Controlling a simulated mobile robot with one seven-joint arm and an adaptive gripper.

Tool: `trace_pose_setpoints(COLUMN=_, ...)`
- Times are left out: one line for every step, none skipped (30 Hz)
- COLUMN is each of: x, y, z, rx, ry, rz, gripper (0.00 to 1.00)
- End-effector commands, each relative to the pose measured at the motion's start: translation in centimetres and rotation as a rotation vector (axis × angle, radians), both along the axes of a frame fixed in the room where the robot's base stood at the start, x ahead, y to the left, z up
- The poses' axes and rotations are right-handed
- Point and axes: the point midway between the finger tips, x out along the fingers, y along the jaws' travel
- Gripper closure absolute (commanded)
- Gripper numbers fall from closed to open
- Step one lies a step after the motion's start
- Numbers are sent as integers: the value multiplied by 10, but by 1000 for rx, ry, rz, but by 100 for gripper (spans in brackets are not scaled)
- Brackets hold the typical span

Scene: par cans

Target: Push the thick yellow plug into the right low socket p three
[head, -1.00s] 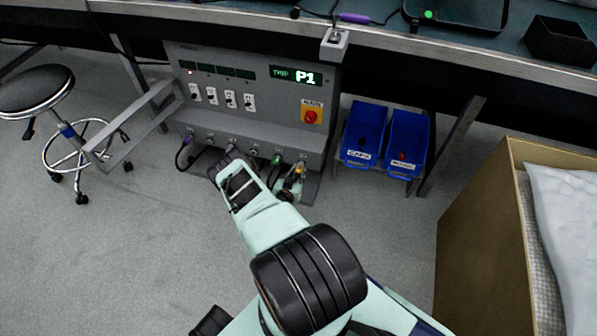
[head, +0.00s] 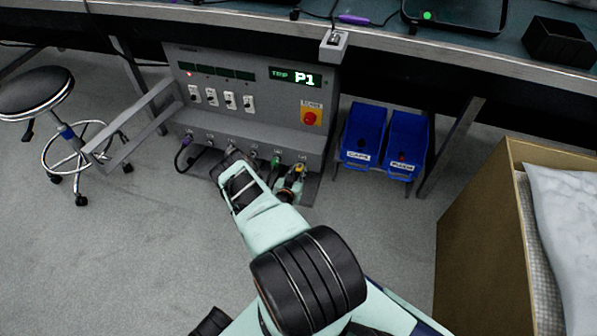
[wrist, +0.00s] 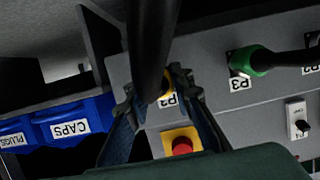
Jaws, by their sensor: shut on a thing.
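The thick yellow plug (wrist: 166,86) with its thick black cable is between my gripper's fingers (wrist: 160,92) in the wrist view. My gripper is shut on it, right at the grey panel. In the head view the yellow of the plug (head: 299,169) shows at the panel's low right end, by my gripper (head: 291,182). A socket label (wrist: 168,100) beside the plug is partly covered and I cannot read it surely. The socket itself is hidden, so I cannot tell how deep the plug sits.
A green plug (wrist: 252,62) sits in the neighbouring socket, its label seeming to read P3. The panel (head: 245,125) has switches, a red button (head: 310,118) and a display reading TRIP P1. Blue bins (head: 362,135) stand right of it; an open carton (head: 470,225) stands nearer.

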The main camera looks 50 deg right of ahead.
Motion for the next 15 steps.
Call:
trace_pose_setpoints(x=0, y=-1, z=0, rx=-1, ry=0, rz=0, gripper=100)
trace_pose_setpoints(x=1, y=-1, z=0, rx=-1, ry=0, rz=0, gripper=100)
trace_pose_setpoints(x=1, y=-2, z=0, rx=-1, ry=0, rz=0, gripper=100)
trace_pose_setpoints(x=1, y=-2, z=0, rx=-1, ry=0, rz=0, gripper=100)
trace_pose_setpoints(x=1, y=-2, z=0, rx=-1, ry=0, rz=0, gripper=100)
trace_pose_setpoints(x=1, y=-2, z=0, rx=-1, ry=0, rz=0, gripper=100)
trace_pose_setpoints(x=1, y=-2, z=0, rx=-1, ry=0, rz=0, gripper=100)
trace_pose_setpoints(x=1, y=-2, z=0, rx=-1, ry=0, rz=0, gripper=100)
trace_pose_setpoints(x=1, y=-2, z=0, rx=-1, ry=0, rz=0, gripper=77)
trace_pose_setpoints(x=1, y=-2, z=0, rx=-1, ry=0, rz=0, gripper=74)
trace_pose_setpoints(x=1, y=-2, z=0, rx=0, ry=0, rz=0, gripper=70)
trace_pose_setpoints(x=1, y=-2, z=0, rx=0, ry=0, rz=0, gripper=66)
trace_pose_setpoints(x=1, y=-2, z=0, rx=0, ry=0, rz=0, gripper=63)
trace_pose_setpoints(x=1, y=-2, z=0, rx=0, ry=0, rz=0, gripper=59)
trace_pose_setpoints(x=1, y=-2, z=0, rx=0, ry=0, rz=0, gripper=59)
